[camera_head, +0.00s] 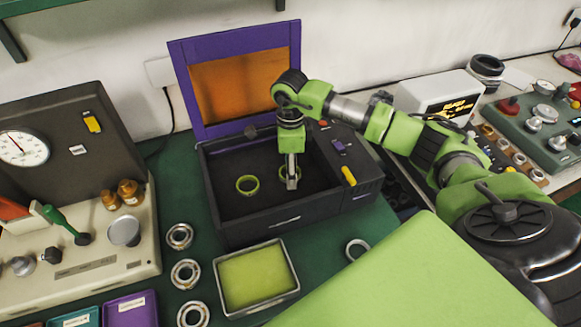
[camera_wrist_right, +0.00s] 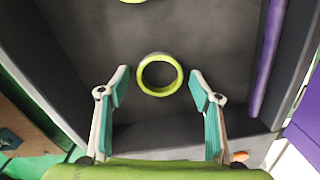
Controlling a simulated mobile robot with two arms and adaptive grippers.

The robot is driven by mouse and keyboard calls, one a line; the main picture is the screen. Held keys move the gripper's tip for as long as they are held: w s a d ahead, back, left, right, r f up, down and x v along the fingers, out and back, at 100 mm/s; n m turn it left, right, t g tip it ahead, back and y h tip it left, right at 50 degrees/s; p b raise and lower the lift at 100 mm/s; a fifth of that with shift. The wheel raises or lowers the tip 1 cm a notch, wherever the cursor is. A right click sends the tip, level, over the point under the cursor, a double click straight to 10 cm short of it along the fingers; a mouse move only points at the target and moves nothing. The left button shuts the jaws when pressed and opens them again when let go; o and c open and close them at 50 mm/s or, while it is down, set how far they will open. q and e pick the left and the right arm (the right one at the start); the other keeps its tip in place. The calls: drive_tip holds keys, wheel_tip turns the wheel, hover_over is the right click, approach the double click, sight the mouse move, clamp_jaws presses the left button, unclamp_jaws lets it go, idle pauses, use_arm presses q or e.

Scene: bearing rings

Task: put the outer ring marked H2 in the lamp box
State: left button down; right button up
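The lamp box (camera_head: 265,222) is a dark open box with a raised purple lid (camera_head: 235,75) holding an orange panel. Two yellow-green rings lie on its floor: one ring (camera_head: 247,191) at the left, and another ring (camera_wrist_right: 160,92) beneath my right gripper (camera_head: 292,184). In the right wrist view, my right gripper (camera_wrist_right: 158,82) is open, its fingertips on either side of that ring with gaps between. No H2 marking is readable on any ring. My left gripper is not in view.
Several metal bearings (camera_head: 185,273) stand left of a tray (camera_head: 258,308) with a yellow-green floor. Another ring (camera_head: 348,252) lies right of the tray. A gauge instrument (camera_head: 75,180) is at the left. Small trays (camera_head: 132,310) line the front left.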

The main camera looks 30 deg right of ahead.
drive_tip(key=shift+r, duration=0.2)
wheel_tip(320, 180, up, 12)
drive_tip(key=b, duration=0.2)
drive_tip(key=shift+c, duration=0.4)
idle(0.9)
